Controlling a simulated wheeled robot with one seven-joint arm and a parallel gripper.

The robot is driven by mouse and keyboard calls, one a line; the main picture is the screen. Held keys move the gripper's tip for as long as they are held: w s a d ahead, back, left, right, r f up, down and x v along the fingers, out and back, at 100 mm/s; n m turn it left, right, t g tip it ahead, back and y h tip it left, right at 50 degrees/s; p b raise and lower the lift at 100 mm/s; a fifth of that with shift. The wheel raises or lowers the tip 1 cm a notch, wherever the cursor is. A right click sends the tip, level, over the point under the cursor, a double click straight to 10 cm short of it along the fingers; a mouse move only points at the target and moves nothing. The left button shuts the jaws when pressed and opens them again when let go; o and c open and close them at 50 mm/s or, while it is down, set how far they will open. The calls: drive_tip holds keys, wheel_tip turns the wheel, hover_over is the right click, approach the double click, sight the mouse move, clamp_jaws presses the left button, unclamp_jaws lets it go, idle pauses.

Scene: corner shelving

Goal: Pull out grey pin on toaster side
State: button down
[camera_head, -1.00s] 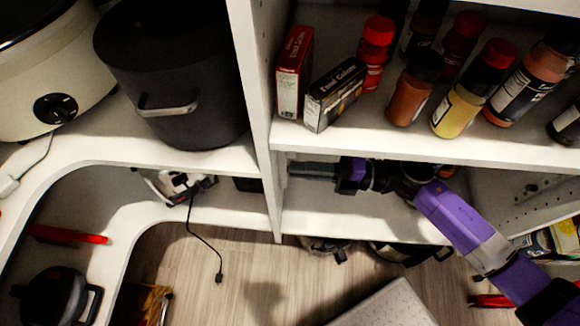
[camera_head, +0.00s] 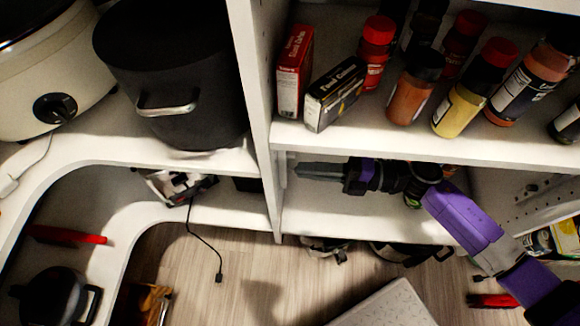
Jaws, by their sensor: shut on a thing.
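A white and black appliance with a dark cord (camera_head: 179,186), possibly the toaster, sits on the lower left shelf, partly hidden by the shelf above. I cannot make out a grey pin on it. My gripper (camera_head: 300,171) is in the lower right compartment, level and pointing left, with its grey fingers close to the upright divider. The divider stands between it and the appliance. The fingers look closed together. What they hold is too small and dark to tell.
The white divider (camera_head: 258,110) and the shelf edge above (camera_head: 400,148) bound my arm. A black pot (camera_head: 175,75) stands upper left. Spice jars (camera_head: 413,88) and small boxes (camera_head: 335,94) stand above my gripper. The shelf below it (camera_head: 325,215) is mostly bare.

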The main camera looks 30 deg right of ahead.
drive_tip(key=shift+v, duration=2.1)
